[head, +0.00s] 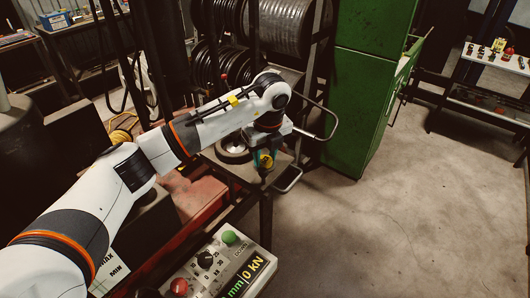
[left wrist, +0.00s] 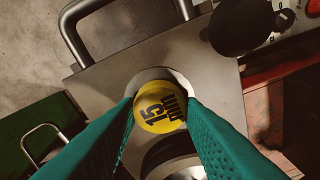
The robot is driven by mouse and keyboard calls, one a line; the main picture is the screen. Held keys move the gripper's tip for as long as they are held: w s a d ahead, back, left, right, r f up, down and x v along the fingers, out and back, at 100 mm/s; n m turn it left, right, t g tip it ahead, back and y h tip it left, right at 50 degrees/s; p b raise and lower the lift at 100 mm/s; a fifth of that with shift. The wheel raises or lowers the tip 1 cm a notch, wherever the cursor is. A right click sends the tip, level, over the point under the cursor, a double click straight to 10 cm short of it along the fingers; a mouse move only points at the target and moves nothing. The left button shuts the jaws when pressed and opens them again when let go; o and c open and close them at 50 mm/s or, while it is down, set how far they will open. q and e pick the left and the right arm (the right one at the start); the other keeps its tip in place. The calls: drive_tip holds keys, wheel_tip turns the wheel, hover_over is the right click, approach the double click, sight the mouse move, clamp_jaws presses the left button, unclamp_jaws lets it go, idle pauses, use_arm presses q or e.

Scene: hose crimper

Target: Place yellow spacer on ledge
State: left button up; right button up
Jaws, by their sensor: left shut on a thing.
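The yellow spacer (left wrist: 160,110) is a round piece marked "15 mm". My left gripper (left wrist: 160,112) has its two teal fingers closed on its sides. A pale round rim shows behind the spacer. My right gripper is not in view.
A control box (head: 222,265) with knobs and a kN display stands at the front. A tall green cabinet (head: 360,90) stands behind to the right. Hose reels (head: 280,25) hang at the back. A metal bar handle (left wrist: 70,30) sticks out near the plate. The floor at right is clear.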

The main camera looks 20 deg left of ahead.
use_arm(q)
drive_tip(key=shift+f, duration=0.15)
drive_tip(key=o, duration=1)
drive_tip(key=shift+c, duration=0.2)
drive_tip(key=shift+o, duration=0.4)
